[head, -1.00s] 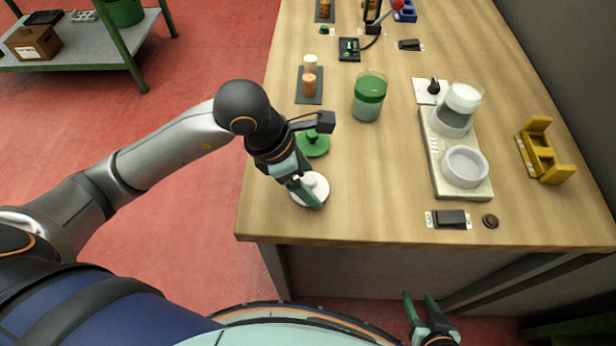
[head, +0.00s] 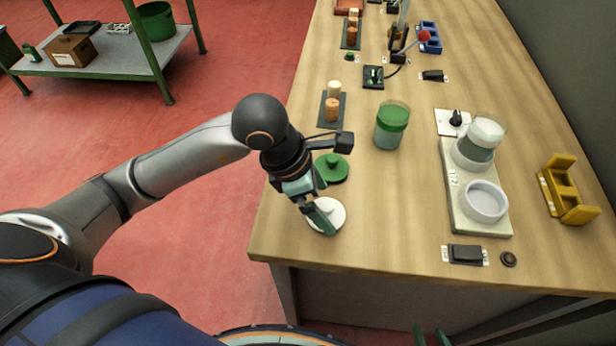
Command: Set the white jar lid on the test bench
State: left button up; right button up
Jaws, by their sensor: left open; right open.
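The white jar lid (head: 335,209) lies flat on the wooden bench (head: 390,220), near its front left corner. My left gripper (head: 321,222) is open, pointing down at the lid, with its fingers over it and hiding its middle. I cannot tell whether they touch it. A green lid (head: 332,168) with a knob lies just behind the white one. My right gripper (head: 431,337) is open; only its fingertips show at the bottom edge, below the bench front and away from the lid.
A green-filled jar (head: 391,127) stands behind the lids. To the right are a pale stand (head: 462,203) with a jar and a white ring, a black switch (head: 466,254) and a yellow holder (head: 566,190). Corks (head: 332,109) stand further back. The bench's front middle is clear.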

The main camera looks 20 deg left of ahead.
pick_arm(q)
jog(key=v, duration=1)
jog(key=shift+p, duration=0.35)
